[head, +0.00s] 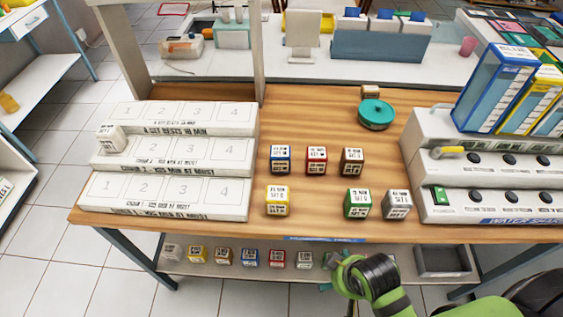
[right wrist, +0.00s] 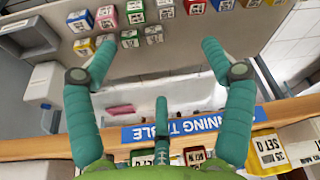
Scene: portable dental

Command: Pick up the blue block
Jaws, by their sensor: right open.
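A blue block (head: 280,159) with a white label stands on the wooden table, left of a red block and behind a yellow one. Another blue block (head: 249,258) sits in the row on the shelf below the tabletop. A blue block (right wrist: 80,20) also shows at the upper left of the right wrist view; I cannot tell which one it is. My left gripper is not in view.
Red (head: 316,159), brown (head: 352,161), yellow (head: 277,200), green (head: 357,202) and grey (head: 397,204) blocks surround the table's middle. White stepped racks (head: 165,196) stand left, a control stand (head: 485,205) right. A teal round object (head: 376,114) lies behind.

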